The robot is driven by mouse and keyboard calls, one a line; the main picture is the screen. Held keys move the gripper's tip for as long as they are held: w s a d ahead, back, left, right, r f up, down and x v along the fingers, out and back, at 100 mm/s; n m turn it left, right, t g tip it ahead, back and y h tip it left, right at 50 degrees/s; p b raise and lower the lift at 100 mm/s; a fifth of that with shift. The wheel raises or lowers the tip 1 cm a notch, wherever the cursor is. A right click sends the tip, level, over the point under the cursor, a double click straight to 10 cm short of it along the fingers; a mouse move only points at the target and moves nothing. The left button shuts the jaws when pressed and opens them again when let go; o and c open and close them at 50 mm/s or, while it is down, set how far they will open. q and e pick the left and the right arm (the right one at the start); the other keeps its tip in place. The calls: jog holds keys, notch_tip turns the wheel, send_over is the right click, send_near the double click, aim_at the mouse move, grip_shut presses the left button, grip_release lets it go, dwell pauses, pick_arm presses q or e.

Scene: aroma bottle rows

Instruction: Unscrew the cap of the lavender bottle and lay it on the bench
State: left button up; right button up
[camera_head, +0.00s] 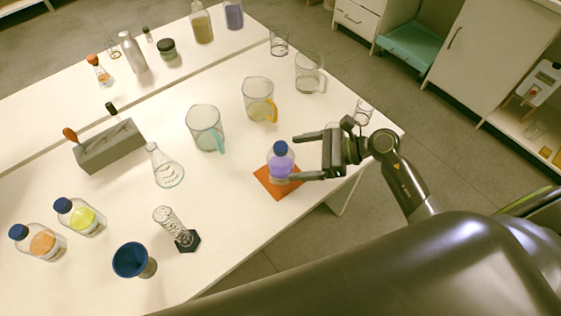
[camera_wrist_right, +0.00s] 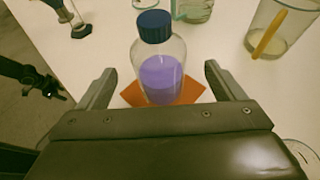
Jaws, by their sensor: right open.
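The lavender bottle (camera_head: 281,168) is clear with purple liquid and stands upright on an orange mat (camera_head: 262,177) near the bench's right edge. Its blue cap (camera_head: 280,148) is on its neck. In the right wrist view the bottle (camera_wrist_right: 161,75) with its dark blue cap (camera_wrist_right: 154,26) stands ahead of the fingers. My right gripper (camera_head: 293,158) is open, its fingers on either side of the bottle's near part; I cannot tell whether they touch it. It also shows in the right wrist view (camera_wrist_right: 158,78).
Glass beakers with coloured handles (camera_head: 206,128) (camera_head: 259,99) stand behind the bottle. A flask (camera_head: 164,167), a graduated cylinder (camera_head: 172,227) and a blue funnel (camera_head: 131,259) stand to the left. Two blue-capped bottles (camera_head: 82,217) (camera_head: 40,243) are farther left. Bare bench (camera_head: 235,205) lies left of the mat.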

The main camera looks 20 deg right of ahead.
aim_at(284, 158)
jog(key=shift+w+a+f+p, duration=0.1)
jog(key=shift+w+a+p, duration=0.25)
jog(key=shift+a, duration=0.3)
jog(key=p+x, duration=0.1)
jog(key=x, duration=0.2)
jog(key=shift+a, duration=0.15)
jog(key=shift+w+a+f, duration=0.1)
jog(key=shift+a+f, duration=0.2)
jog(key=shift+a, duration=0.05)
jog(key=c, duration=1.5)
jog(key=shift+o, duration=0.2)
notch_tip(284, 158, up, 10)
jog(key=shift+r, duration=0.1)
